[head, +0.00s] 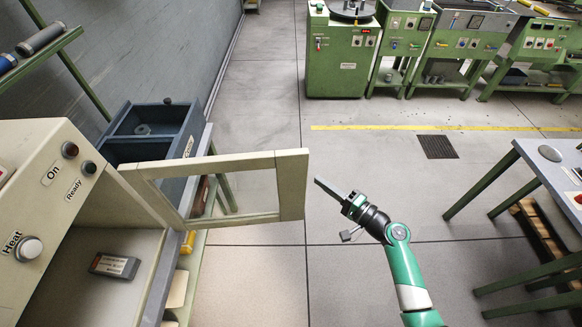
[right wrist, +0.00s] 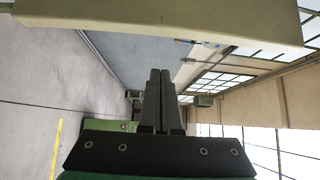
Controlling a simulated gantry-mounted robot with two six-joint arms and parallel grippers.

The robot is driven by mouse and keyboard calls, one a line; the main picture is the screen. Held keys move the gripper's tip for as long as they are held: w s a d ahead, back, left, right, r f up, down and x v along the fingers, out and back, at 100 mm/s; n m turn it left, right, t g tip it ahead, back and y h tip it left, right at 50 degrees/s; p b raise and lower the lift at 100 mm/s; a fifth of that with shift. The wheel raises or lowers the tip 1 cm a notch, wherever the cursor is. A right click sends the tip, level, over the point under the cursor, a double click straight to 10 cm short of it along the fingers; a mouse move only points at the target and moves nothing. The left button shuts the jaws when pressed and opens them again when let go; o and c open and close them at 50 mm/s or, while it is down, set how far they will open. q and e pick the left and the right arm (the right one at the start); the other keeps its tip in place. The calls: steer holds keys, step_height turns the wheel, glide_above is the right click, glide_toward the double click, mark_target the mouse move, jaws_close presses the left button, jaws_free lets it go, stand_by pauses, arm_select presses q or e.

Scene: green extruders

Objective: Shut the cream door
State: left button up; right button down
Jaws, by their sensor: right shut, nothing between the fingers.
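The cream door (head: 292,185) is a frame with a see-through window. It stands open, swung out from the cream cabinet (head: 35,150) at the left of the head view. My right gripper (head: 318,181) is shut and empty. Its fingertips point left at the door's free edge, with what looks like a small gap between. In the right wrist view the shut fingers (right wrist: 160,75) point up the picture towards a cream bar (right wrist: 160,28), which looks like the door's edge. My left gripper is not in view.
A small grey labelled block (head: 115,265) lies inside the cabinet. A dark blue bin (head: 150,125) stands behind the door. A grey-topped table (head: 550,165) with green legs is at the right. The floor (head: 380,280) around my right arm is clear.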

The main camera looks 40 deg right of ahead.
steer(key=w+a, duration=0.3)
steer(key=w, duration=0.3)
steer(key=shift+w+a+f, duration=0.2)
steer(key=shift+w+a, duration=0.05)
steer(key=shift+a, duration=0.05)
stand_by(0.3)
steer(key=shift+s, duration=0.1)
